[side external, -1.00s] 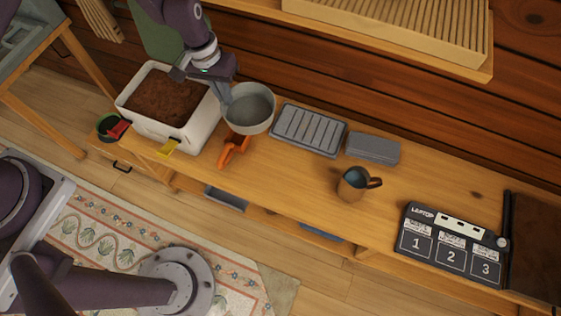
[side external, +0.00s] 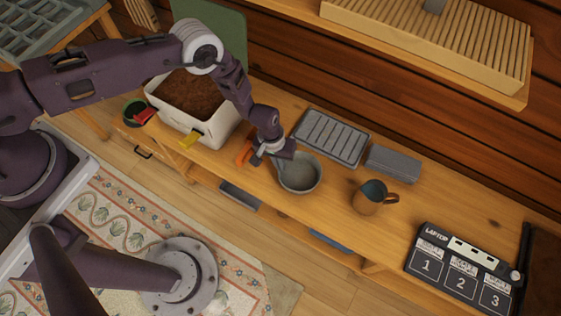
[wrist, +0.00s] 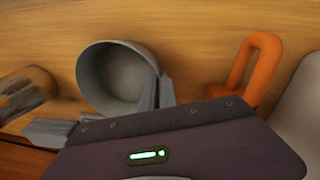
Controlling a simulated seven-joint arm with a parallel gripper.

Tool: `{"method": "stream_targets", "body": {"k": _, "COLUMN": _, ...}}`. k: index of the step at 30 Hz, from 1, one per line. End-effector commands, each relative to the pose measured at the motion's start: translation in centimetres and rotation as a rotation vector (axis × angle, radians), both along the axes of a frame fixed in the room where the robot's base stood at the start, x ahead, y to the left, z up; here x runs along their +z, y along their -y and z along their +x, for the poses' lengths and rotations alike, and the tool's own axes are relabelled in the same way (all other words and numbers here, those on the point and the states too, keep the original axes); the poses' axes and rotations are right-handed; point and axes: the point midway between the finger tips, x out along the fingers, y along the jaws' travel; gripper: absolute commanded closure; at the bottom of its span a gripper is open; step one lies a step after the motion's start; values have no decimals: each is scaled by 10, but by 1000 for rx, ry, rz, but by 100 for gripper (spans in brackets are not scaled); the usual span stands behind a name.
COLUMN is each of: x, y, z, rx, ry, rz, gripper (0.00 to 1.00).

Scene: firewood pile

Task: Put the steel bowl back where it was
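The steel bowl (side external: 300,174), grey and round, is upright over the front part of the wooden bench, between an orange object and a copper-coloured mug. I cannot tell whether it touches the bench. My gripper (side external: 282,161) is at the bowl's back left rim. In the wrist view, the bowl (wrist: 112,72) is left of centre with its opening visible. There my gripper's fingers (wrist: 156,92) straddle the rim, one inside and one outside, close together. The bowl looks empty.
The orange object (side external: 243,152) is left of the bowl, by the white planter of soil (side external: 210,131). The mug (side external: 368,199) stands to the right. A slotted grey tray (side external: 332,137) and a grey block (side external: 393,163) lie behind. Bare bench separates bowl and mug.

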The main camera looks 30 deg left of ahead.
Motion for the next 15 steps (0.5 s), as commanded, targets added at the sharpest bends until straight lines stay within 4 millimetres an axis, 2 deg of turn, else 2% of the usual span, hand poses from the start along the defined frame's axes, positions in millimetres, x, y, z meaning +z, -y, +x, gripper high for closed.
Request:
{"method": "stream_targets", "body": {"k": 8, "x": -2, "y": 0, "z": 1, "rx": 0, "ry": 1, "rz": 0, "gripper": 100}}
{"method": "stream_targets", "body": {"k": 9, "x": -2, "y": 0, "z": 1, "rx": 0, "ry": 1, "rz": 0, "gripper": 89}}
{"method": "stream_targets", "body": {"k": 11, "x": -2, "y": 0, "z": 1, "rx": 0, "ry": 1, "rz": 0, "gripper": 77}}
{"method": "stream_targets", "body": {"k": 15, "x": -2, "y": 0, "z": 1, "rx": 0, "ry": 0, "rz": 0, "gripper": 75}}
